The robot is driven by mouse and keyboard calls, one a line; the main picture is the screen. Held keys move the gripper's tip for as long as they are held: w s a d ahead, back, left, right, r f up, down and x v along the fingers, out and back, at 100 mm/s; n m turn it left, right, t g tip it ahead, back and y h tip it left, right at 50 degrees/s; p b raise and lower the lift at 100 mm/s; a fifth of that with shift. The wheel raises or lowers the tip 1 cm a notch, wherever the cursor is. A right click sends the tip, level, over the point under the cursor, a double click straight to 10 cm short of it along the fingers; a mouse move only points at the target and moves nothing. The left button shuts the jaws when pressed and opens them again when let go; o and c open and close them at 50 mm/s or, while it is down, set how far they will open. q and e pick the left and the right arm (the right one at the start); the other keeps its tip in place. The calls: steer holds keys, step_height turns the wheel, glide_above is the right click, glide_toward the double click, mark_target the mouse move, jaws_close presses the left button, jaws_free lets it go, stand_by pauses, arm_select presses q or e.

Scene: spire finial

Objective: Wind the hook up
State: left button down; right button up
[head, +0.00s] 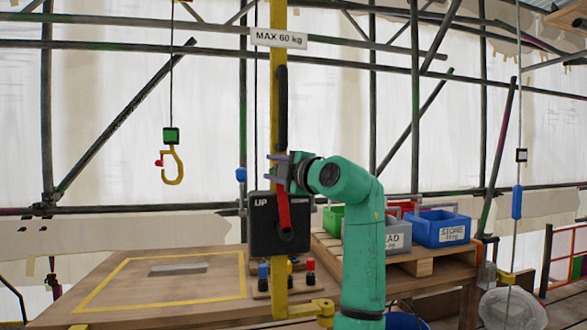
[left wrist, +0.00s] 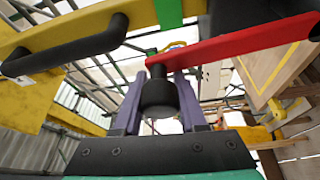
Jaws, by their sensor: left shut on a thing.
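The yellow hook (head: 173,165) with a red latch hangs on a thin cable at the left, under a green block (head: 171,135). A black winch box (head: 262,238) marked UP is on the yellow post (head: 278,90). Its red crank arm (head: 283,212) points upward and also shows in the left wrist view (left wrist: 235,42). My left gripper (head: 277,168) is at the crank's upper end. In the left wrist view my left gripper's purple fingers (left wrist: 160,95) are shut on the black crank knob (left wrist: 158,92). My right gripper is not in view.
The wooden table (head: 110,285) bears a yellow taped outline with a grey plate (head: 178,269) inside. Several coloured pegs (head: 310,270) stand by the post. A grey crate (head: 397,238) and a blue crate (head: 440,228) are at the right. A black bar handle (head: 282,108) is on the post.

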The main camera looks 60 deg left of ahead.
arm_select(q)
steer(key=s+a+f+n+h, duration=0.3)
steer(key=s+f+n, duration=0.25)
steer(key=s, duration=0.35)
steer(key=s+f+n+t+h+b, duration=0.1)
steer(key=s+f+n+t+h, duration=0.1)
steer(key=f+n, duration=0.5)
steer(key=shift+s+a+f+t+b, duration=0.35)
steer(key=shift+s+f+t, duration=0.6)
steer(key=shift+f, duration=1.6)
steer(key=shift+w+n, duration=0.2)
steer(key=shift+n, duration=0.05)
steer(key=shift+c, duration=2.3)
jaws_free()
